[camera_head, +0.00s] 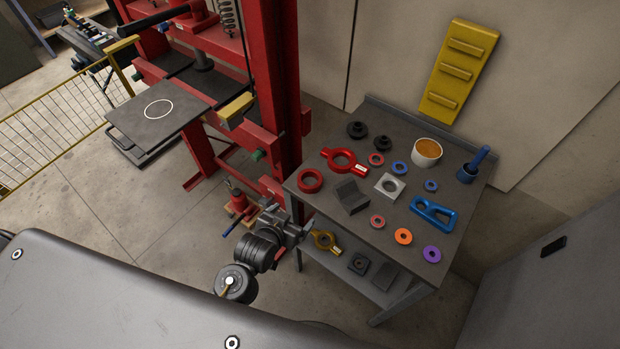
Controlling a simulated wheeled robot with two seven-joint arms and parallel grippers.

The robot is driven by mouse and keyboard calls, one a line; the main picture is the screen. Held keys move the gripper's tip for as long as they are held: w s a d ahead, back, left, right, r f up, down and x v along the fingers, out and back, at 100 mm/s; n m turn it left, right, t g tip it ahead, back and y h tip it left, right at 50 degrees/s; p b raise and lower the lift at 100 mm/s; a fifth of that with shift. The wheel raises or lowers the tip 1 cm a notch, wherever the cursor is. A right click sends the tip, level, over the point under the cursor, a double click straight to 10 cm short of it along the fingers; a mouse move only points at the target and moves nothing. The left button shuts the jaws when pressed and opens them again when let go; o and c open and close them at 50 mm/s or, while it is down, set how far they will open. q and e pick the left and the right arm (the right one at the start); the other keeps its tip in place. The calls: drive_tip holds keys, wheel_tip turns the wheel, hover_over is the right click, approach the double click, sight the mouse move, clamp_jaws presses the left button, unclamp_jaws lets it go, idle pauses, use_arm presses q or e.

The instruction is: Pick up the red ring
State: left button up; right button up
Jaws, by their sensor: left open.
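A thick red ring (310,180) lies flat near the left edge of the grey workbench top (326,213). A red ring with two flat handles (343,160) lies behind it to the right. Two small red rings with grey centres are also on the bench, one near the back (376,159) and one near the front (377,221). My left gripper (302,226) is open and empty beside the bench's left edge, in front of the thick red ring and apart from it. My right gripper is not in view.
A black angled block (352,197), a silver square block (389,186), a blue bracket (433,213) and a white cup (426,153) stand on the bench. A lower shelf (340,262) holds several parts. A red press frame (275,90) rises close on the left.

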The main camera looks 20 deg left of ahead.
use_arm(q)
drive_tip(key=t, duration=0.2)
approach(314, 175)
drive_tip(key=shift+p+x, duration=0.45)
drive_tip(key=shift+x, duration=0.65)
drive_tip(key=shift+w+a, duration=0.1)
drive_tip(key=shift+w, duration=0.15)
drive_tip(key=p+x, duration=0.1)
drive_tip(key=x, duration=0.2)
drive_tip(key=shift+w+f+p, duration=0.1)
drive_tip(key=shift+w+p, duration=0.15)
drive_tip(key=shift+p, duration=0.1)
drive_tip(key=shift+w+f, duration=0.35)
drive_tip(key=shift+w, duration=0.1)
drive_tip(key=c, duration=1.2)
drive_tip(key=shift+o, duration=0.2)
drive_tip(key=shift+r, duration=0.1)
